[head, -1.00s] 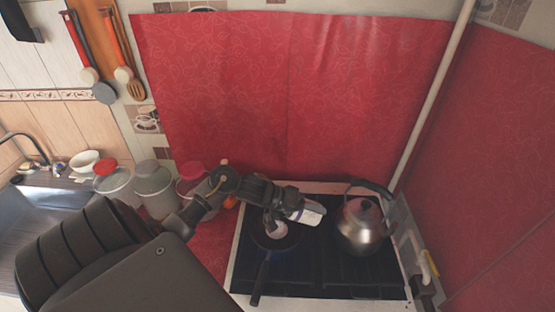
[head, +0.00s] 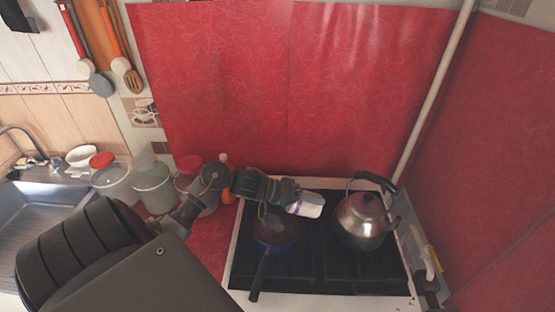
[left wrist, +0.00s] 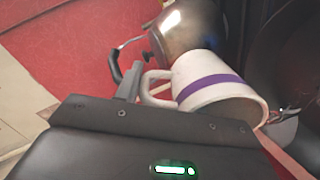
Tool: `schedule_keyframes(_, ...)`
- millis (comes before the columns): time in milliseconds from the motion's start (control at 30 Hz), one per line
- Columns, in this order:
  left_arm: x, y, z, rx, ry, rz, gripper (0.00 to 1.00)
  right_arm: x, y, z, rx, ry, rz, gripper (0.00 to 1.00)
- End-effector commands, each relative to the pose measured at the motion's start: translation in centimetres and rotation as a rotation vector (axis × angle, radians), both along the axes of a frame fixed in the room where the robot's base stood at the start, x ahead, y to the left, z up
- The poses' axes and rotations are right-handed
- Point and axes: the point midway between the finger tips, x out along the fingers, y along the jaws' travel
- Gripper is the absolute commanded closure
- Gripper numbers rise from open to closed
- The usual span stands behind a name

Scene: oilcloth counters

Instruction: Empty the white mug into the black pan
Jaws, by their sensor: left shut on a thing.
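The white mug with a purple band (left wrist: 215,88) is tilted on its side in the left wrist view, its wider end toward the lower right. It also shows in the head view (head: 309,204), above the stove between the pan and the kettle. My left gripper (head: 284,196) is shut on the mug at its handle side; a finger (left wrist: 128,86) shows by the handle. The black pan (head: 285,232) sits on the left of the stove, handle toward the front, partly covered by my gripper. The mug's inside is hidden. My right gripper is not in view.
A metal kettle (head: 365,222) stands on the stove (head: 330,268), right of the mug. Several lidded jars, including a clear one with a white lid (head: 152,182), stand left of the stove. A red oilcloth (head: 290,90) covers the wall behind.

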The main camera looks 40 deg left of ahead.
Motion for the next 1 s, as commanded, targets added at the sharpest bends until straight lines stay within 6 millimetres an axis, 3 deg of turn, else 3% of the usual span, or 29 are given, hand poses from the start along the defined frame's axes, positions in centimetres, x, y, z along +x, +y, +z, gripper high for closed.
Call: schedule_keyframes(1000, -1.3, 1.6, 0.7, -0.094, -0.081, 0.0, 1.0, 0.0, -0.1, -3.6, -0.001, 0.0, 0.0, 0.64)
